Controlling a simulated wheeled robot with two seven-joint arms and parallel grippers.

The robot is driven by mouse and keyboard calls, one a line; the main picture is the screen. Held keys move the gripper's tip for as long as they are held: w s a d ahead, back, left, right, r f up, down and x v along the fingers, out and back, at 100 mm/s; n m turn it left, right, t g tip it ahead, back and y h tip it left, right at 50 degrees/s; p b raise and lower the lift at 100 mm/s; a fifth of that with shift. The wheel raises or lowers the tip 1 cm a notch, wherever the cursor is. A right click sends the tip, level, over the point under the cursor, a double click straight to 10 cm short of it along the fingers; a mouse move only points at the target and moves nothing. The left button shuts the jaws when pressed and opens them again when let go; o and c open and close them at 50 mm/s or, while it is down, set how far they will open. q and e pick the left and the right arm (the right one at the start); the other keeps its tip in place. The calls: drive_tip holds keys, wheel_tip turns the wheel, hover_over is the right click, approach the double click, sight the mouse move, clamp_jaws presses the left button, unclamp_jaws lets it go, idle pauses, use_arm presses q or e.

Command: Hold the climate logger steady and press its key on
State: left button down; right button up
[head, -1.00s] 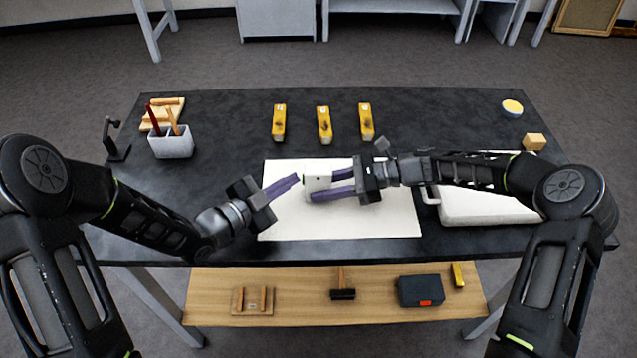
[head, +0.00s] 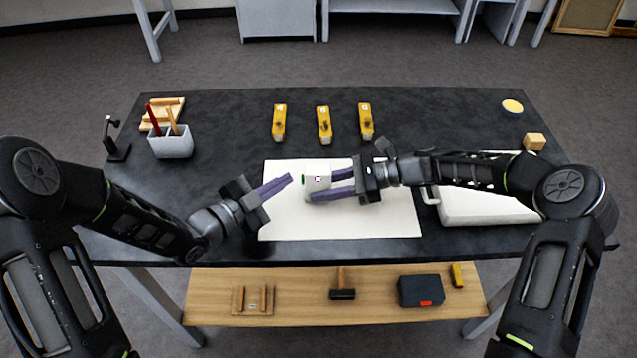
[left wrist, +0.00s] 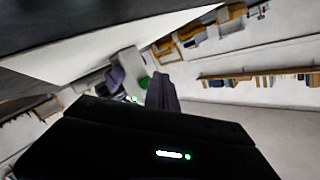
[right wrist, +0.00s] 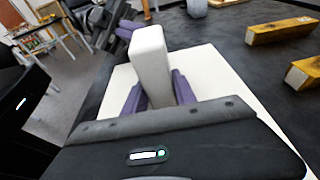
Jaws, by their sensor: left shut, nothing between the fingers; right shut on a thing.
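The climate logger (head: 323,184) is a small whitish box above the white mat (head: 350,226). My right gripper (head: 328,187) is shut on it from the right. In the right wrist view the logger (right wrist: 152,62) stands between the purple fingers. Its green key (head: 303,180) faces left and also shows in the left wrist view (left wrist: 145,83). A small lit display with a pinkish mark (head: 318,179) shows on the logger's upper face. My left gripper (head: 289,178) is shut and empty, its tips a short gap left of the key.
A grey pen cup (head: 170,147) and a small black stand (head: 117,150) are at the left. Several yellow blocks (head: 323,125) lie at the back. A white tray (head: 480,215) sits under my right arm. A shelf (head: 375,310) below holds tools.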

use_arm(q)
drive_tip(key=shift+a, duration=2.95)
use_arm(e)
drive_tip(key=o, duration=1.1)
drive_tip(key=shift+c, duration=0.2)
drive_tip(key=v, duration=1.2)
